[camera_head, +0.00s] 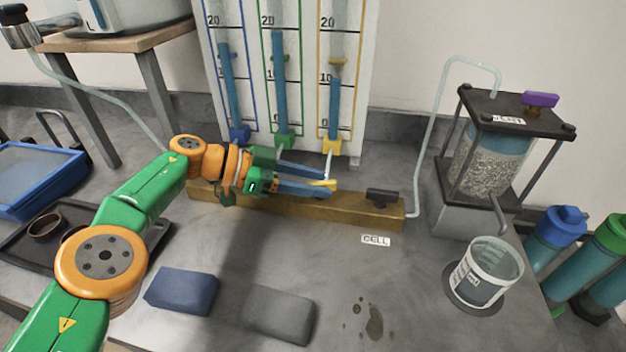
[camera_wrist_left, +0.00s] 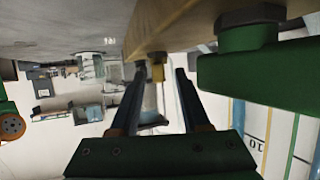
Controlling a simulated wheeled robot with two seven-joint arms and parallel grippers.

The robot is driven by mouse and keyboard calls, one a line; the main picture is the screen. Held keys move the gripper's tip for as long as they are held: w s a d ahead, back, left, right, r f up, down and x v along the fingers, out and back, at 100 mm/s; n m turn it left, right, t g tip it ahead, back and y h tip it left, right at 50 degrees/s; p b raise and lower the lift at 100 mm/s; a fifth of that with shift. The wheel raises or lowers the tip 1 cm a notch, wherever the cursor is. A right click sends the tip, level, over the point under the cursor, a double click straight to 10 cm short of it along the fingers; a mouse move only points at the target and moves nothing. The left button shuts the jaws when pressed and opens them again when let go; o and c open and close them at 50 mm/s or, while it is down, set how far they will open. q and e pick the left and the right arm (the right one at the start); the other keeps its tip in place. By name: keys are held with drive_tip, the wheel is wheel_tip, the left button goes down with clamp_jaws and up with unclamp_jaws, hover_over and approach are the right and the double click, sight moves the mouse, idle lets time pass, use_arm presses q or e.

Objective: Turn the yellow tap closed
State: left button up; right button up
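The yellow tap (camera_head: 322,183) sits on the brass-coloured manifold bar (camera_head: 340,208), below the yellow-framed tube (camera_head: 333,100). Its handle lies roughly across the picture, along the bar. My left gripper (camera_head: 328,182) reaches in from the left with its fingers spread apart around the tap handle. In the left wrist view the yellow tap (camera_wrist_left: 157,71) shows between the two fingertips, with gaps visible on both sides. I cannot tell whether either finger touches it. The arm and gripper hide the left part of the bar. My right gripper is not in view.
A black tap (camera_head: 383,196) is at the bar's right end. A large green part (camera_wrist_left: 255,78) is close beside the fingers in the left wrist view. A packed cell (camera_head: 490,160), a beaker (camera_head: 484,273) and two blocks (camera_head: 182,290) stand around. The front middle is mostly clear.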

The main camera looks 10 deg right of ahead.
use_arm(q)
drive_tip(key=v, duration=0.7)
